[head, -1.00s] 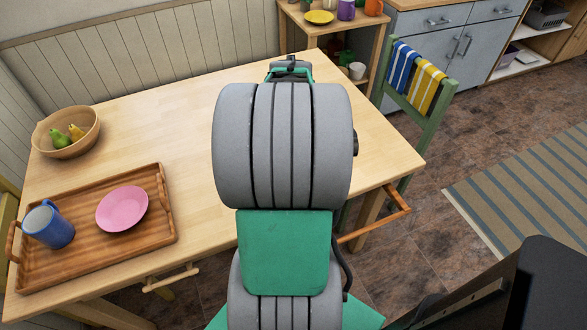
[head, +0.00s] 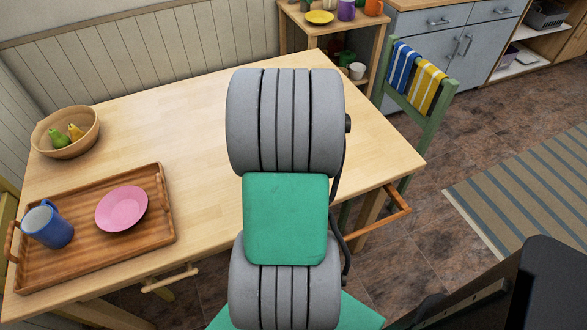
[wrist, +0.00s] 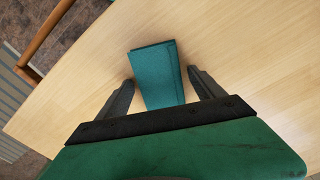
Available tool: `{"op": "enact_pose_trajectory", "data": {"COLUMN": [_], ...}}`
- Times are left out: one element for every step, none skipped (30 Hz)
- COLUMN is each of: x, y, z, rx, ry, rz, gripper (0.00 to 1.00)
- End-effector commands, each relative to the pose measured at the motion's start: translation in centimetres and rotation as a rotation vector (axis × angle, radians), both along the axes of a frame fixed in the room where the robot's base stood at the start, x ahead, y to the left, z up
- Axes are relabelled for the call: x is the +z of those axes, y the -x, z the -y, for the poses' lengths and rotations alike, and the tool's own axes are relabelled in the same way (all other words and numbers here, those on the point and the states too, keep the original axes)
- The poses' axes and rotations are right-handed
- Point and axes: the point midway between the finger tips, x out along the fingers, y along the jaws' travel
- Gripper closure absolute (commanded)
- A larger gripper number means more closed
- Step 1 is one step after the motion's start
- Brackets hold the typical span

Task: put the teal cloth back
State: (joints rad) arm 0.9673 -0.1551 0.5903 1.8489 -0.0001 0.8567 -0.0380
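The teal cloth (wrist: 157,72) lies folded flat on the wooden table in the wrist view, at the upper middle. My gripper (wrist: 161,76) is open, one finger on each side of the cloth's width, with wood showing between each finger and the cloth. The cloth's near end runs down towards the dark gripper body. I cannot tell how high the fingertips are above the table. In the head view my arm hides both the cloth and the gripper.
On the table (head: 178,112) are a wooden tray (head: 90,262) with a blue mug (head: 50,226) and pink plate (head: 121,208), and a fruit bowl (head: 68,143). A green chair (head: 428,125) with striped cloths (head: 418,76) stands right. A shelf (head: 290,22) is behind.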

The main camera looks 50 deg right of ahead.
Motion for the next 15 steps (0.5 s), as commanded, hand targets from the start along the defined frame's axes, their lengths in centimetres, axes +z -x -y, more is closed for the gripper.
{"op": "enact_pose_trajectory", "data": {"x": [0.0,0.0,0.0,0.0,0.0,0.0,0.1,0.3,0.6,0.8,1.3,2.0,2.6,3.3,4.4], "y": [0.0,0.0,0.0,0.0,0.0,0.0,0.0,0.0,0.0,0.0,-0.1,-0.1,-0.1,-0.1,-0.1], "z": [0.0,0.0,0.0,0.0,0.0,0.0,0.0,0.0,0.0,0.0,0.1,0.1,0.1,0.1,0.1], "rx": [0.000,0.000,0.000,0.000,0.000,0.000,0.000,0.000,0.000,0.000,0.000,0.000,0.000,0.000,0.000], "ry": [0.000,0.000,0.000,0.000,0.000,0.000,0.000,0.001,0.001,0.002,0.004,0.005,0.005,0.005,0.006], "rz": [0.000,0.000,0.000,0.000,0.000,0.000,0.000,0.001,0.001,0.002,0.003,0.004,0.004,0.004,0.004], "gripper": [0.20,0.20,0.20,0.20,0.20,0.20,0.20,0.20,0.20,0.20,0.20,0.20,0.20,0.20,0.20]}}
